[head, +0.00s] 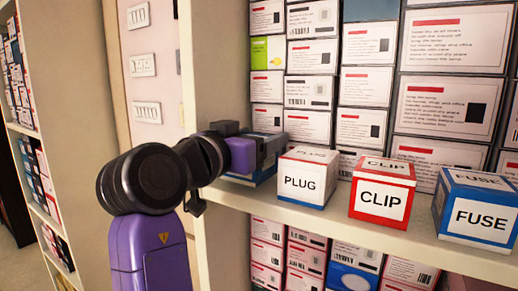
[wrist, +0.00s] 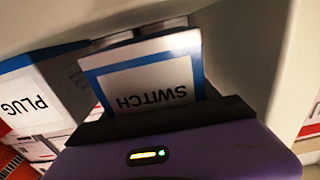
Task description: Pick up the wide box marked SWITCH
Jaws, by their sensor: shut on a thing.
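The wide box marked SWITCH (wrist: 150,85) is white with blue edges, and its label reads upside down in the wrist view. My gripper (wrist: 165,118) is shut on it, with the dark jaw edge across the box's near part. In the head view the box (head: 262,175) is mostly hidden behind my gripper (head: 262,148); a blue and white lower part shows at the shelf's left end. I cannot tell whether it touches the shelf.
The PLUG box (head: 302,182) stands just right of it, then the CLIP box (head: 381,193) and the FUSE box (head: 480,215). Stacked labelled boxes (head: 440,105) fill the space behind. The shelf's upright side panel (head: 217,60) is close on the left.

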